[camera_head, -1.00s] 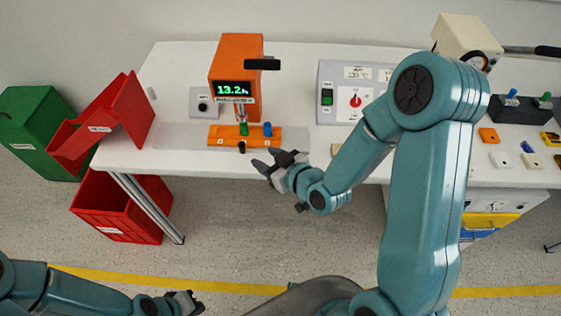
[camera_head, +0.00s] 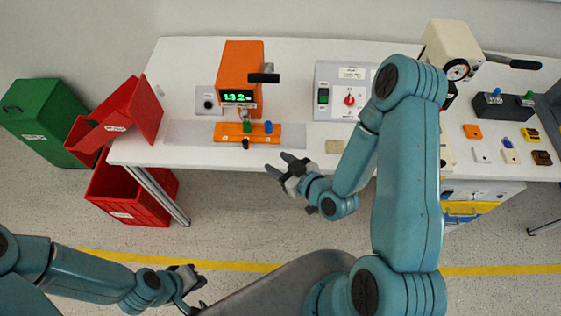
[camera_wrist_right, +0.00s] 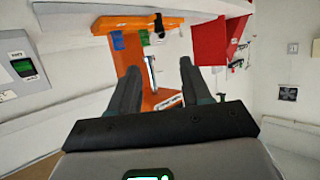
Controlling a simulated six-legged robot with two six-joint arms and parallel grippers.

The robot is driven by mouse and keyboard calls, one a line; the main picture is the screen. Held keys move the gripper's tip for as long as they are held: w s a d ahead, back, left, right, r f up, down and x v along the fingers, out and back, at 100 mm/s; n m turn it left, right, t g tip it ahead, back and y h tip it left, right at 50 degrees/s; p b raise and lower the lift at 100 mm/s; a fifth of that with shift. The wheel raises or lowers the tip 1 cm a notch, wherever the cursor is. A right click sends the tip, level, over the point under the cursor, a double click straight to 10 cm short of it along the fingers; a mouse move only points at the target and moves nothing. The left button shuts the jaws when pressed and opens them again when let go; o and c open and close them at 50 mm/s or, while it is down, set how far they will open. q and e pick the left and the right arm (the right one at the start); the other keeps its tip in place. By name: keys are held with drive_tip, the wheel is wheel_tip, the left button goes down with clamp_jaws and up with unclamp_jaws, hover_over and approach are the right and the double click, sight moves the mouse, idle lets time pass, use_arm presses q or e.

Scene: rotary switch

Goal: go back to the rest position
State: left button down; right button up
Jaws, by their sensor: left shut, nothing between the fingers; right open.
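My right gripper (camera_head: 284,168) is open and empty in front of the table's front edge, below and right of the orange fixture. Its two dark fingers (camera_wrist_right: 157,82) stand apart in the right wrist view with nothing between them. My left gripper (camera_head: 192,281) is shut and empty, low over the floor at the bottom left of the head view. The rotary switch, a red knob (camera_head: 349,100), sits on a grey panel (camera_head: 322,72) on the table, next to a green switch (camera_head: 323,96). The panel's right side is hidden behind my right arm.
The white table (camera_head: 190,62) carries an orange device with a green display (camera_head: 237,98) and an orange fixture (camera_head: 230,139) with small pegs. Red bins (camera_head: 128,203) and a green bin (camera_head: 42,112) stand at the left. Open floor lies in front of the table.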

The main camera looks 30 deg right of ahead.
idle(0.3)
drive_tip(key=s+a+f+g+y+b, duration=0.1)
drive_tip(key=s+a+f+g+b, duration=0.4)
drive_tip(key=a+f, duration=0.5)
drive_tip(key=s+d+f+m+g+p, duration=0.1)
drive_tip(key=s+f+m+g, duration=0.3)
drive_tip(key=s+g, duration=0.3)
drive_tip(key=shift+s+f+m+g, duration=0.3)
drive_tip(key=shift+s+f+g, duration=0.1)
drive_tip(key=shift+s, duration=0.85)
drive_tip(key=shift+d, duration=0.1)
